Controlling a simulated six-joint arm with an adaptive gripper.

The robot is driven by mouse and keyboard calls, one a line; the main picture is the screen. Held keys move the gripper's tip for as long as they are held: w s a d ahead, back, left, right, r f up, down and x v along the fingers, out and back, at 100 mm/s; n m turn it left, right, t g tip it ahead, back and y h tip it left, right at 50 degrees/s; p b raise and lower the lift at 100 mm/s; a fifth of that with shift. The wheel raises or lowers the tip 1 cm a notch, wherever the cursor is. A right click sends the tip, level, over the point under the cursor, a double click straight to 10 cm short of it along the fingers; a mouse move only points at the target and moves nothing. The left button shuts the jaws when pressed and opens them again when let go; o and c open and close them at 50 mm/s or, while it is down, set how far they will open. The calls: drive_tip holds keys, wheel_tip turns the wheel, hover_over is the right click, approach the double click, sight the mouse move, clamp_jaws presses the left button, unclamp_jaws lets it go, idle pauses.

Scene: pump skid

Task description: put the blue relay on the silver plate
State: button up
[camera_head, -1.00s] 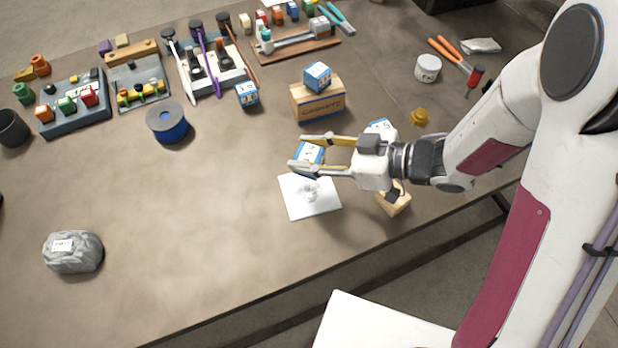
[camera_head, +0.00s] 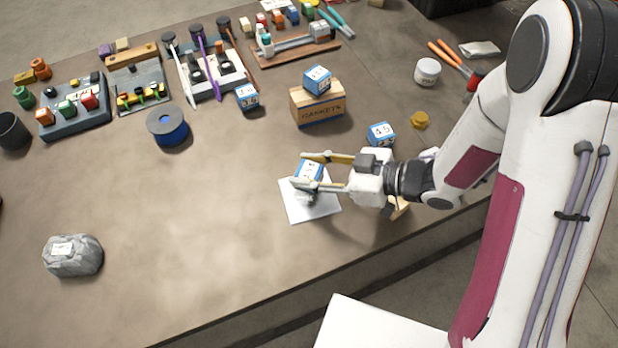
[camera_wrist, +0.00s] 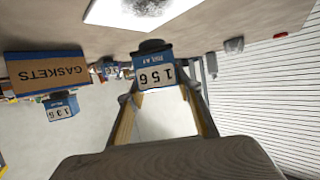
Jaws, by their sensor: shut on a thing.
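The blue relay (camera_head: 310,169), a blue and white block, is between the fingers of my gripper (camera_head: 308,172), which is shut on it. In the wrist view, the relay (camera_wrist: 154,72) shows a label reading 156 between the fingertips. The silver plate (camera_head: 324,210) is a pale square on the table. My gripper holds the relay over the plate's back part in the head view; I cannot tell whether they touch. In the wrist view, the plate (camera_wrist: 110,14) is at the top, with a grey patch on it, and looks apart from the relay.
Similar blue and white blocks stand on the GASKETS box (camera_head: 318,108), beside it (camera_head: 247,96) and behind my gripper (camera_head: 381,134). A wooden block (camera_head: 400,208) is partly hidden by my gripper. A blue spool (camera_head: 168,127) stands left. The table's front left is mostly clear.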

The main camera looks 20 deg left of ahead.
drive_tip(key=shift+f, duration=2.05)
drive_tip(key=shift+f, duration=0.1)
drive_tip(key=o, duration=1.2)
drive_tip(key=shift+d+r, duration=0.35)
drive_tip(key=shift+d, duration=0.2)
drive_tip(key=shift+v, duration=5.4)
